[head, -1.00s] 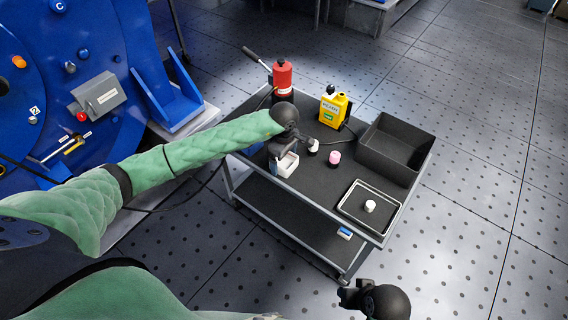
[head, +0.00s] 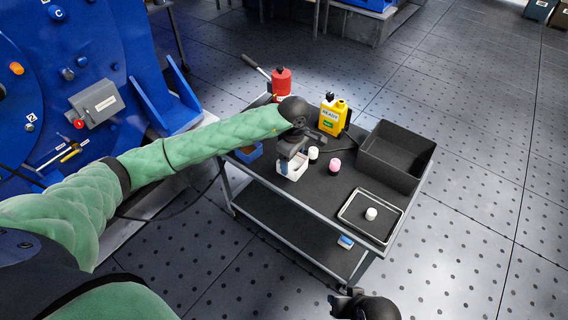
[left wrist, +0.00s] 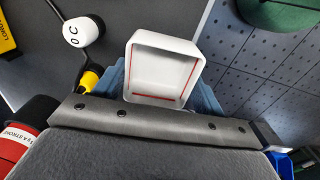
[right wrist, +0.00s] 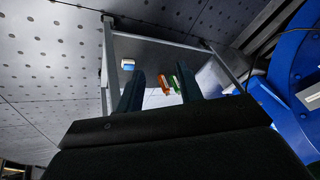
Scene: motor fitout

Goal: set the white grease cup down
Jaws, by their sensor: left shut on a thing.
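The white grease cup (head: 293,168) is a small open-topped, squarish cup near the front left part of the cart top. In the left wrist view the cup (left wrist: 165,68) shows its open mouth and red lines inside. My left gripper (head: 287,160) is shut on it, with a blue-grey finger on either side. I cannot tell whether the cup's underside touches the cart top. My right gripper (right wrist: 160,90) is open and empty, away from the cart top; in the head view it shows at the bottom edge (head: 343,303).

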